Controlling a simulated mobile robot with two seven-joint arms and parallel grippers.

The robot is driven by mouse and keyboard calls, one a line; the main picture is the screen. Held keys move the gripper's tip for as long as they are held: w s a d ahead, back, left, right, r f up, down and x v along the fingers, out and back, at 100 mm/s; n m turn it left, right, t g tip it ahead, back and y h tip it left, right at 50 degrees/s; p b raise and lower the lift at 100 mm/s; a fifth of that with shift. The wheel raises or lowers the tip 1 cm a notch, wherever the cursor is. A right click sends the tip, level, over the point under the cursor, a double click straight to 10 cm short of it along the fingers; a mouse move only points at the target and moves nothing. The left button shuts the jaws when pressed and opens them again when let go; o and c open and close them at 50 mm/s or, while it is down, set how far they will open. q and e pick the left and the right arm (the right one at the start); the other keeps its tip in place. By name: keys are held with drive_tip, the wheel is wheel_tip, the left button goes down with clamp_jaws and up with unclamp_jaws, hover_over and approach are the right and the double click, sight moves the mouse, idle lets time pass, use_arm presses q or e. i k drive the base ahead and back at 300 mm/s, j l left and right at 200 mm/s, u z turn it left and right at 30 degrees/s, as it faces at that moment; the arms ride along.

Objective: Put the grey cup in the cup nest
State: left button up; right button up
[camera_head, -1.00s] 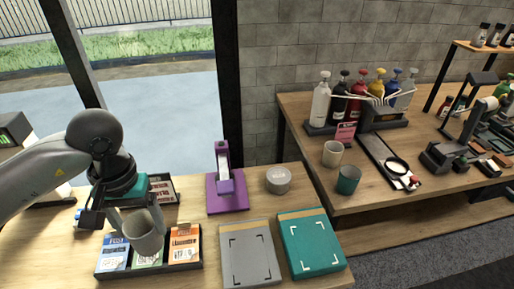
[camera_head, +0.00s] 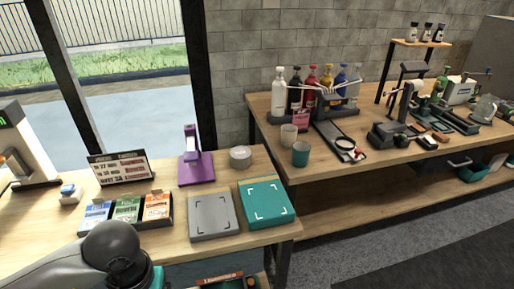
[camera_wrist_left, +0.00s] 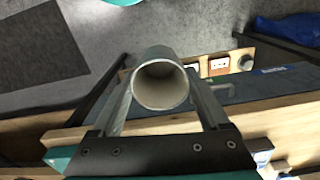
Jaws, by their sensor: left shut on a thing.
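My left gripper (camera_wrist_left: 160,90) is shut on the grey cup (camera_wrist_left: 157,58), with one finger on each side of it. In the left wrist view the cup's open mouth faces the camera, and its inside looks empty. The cup hangs beyond the edge of a wooden table, above grey floor. In the head view only my left arm's dark wrist shows at the bottom; the gripper fingers and cup are out of frame. My right gripper is in neither view. I cannot pick out the cup nest for certain.
The near table holds a card tray (camera_head: 82,228), a purple stand (camera_head: 196,174), a small white bowl (camera_head: 240,157), a grey box (camera_head: 211,215) and a teal box (camera_head: 266,203). The right table holds a pale cup (camera_head: 288,136), a teal cup (camera_head: 300,154) and several bottles.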

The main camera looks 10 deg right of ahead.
sight(345, 146)
drive_tip(key=i+l, duration=0.1)
drive_tip(key=l, duration=0.75)
drive_tip(key=i+l+u, duration=0.15)
drive_tip(key=l, duration=0.75)
drive_tip(key=i+l, duration=0.1)
drive_tip(key=l, duration=0.35)
drive_tip(key=i+l+u, duration=0.1)
drive_tip(key=l, duration=0.35)
drive_tip(key=i+l, duration=0.15)
drive_tip(key=l, duration=0.3)
drive_tip(key=i+l+u, duration=0.1)
drive_tip(key=l, duration=0.35)
